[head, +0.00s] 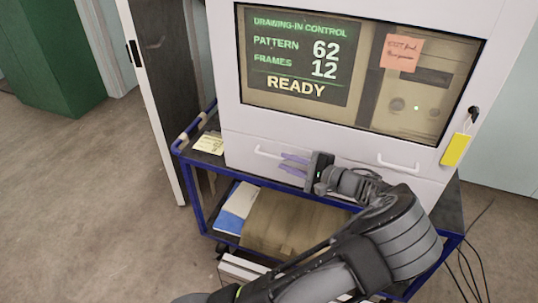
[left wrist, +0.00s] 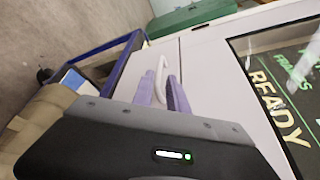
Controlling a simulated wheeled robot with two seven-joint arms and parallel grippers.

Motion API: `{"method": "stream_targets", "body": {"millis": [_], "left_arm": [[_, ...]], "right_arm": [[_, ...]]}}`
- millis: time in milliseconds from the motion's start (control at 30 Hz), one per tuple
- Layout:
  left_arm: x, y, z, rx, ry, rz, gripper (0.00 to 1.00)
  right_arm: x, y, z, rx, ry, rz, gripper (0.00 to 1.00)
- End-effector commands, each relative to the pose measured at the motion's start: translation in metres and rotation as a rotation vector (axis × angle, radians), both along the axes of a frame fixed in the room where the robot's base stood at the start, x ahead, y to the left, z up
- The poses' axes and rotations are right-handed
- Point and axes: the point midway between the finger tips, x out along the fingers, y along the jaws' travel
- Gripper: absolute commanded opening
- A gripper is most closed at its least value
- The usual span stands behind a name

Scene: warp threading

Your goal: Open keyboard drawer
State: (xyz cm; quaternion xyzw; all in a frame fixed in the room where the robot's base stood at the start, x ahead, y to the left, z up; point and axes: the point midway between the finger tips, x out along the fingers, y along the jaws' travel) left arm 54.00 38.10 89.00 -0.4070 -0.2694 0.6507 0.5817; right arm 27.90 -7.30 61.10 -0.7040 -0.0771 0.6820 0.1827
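The pale drawer front (head: 235,147) forms the lower band of the white cabinet, below the screen. It looks flush with the cabinet. It has a white bar handle at its left (head: 266,153) and another at its right (head: 398,163). My left gripper (head: 293,164) is at the left handle, with its two purple fingers apart. In the left wrist view the left handle (left wrist: 161,72) shows between and just beyond the fingertips of the gripper (left wrist: 161,84). I cannot tell whether the fingers touch it. My right gripper is out of view.
The cabinet screen (head: 300,60) reads READY. A yellow tag (head: 456,149) hangs from a key at the right. The blue-framed cart (head: 196,200) beneath carries a cardboard box (head: 290,222) on its lower shelf. Cables hang at the right. The floor at the left is clear.

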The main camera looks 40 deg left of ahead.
Motion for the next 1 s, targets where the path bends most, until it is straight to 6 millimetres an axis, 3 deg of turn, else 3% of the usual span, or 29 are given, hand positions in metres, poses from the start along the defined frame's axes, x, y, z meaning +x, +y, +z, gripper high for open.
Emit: {"method": "stream_targets", "body": {"millis": [167,600,1000], "left_arm": [[0.000,0.009,-0.001,0.000,0.000,0.002,0.19],[0.000,0.069,-0.014,0.001,0.001,0.001,0.19],[0.001,0.076,-0.017,0.000,0.000,0.000,0.17]], "right_arm": [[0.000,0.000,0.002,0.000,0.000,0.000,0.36],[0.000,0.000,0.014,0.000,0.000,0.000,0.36],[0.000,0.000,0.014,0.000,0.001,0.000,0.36]]}}
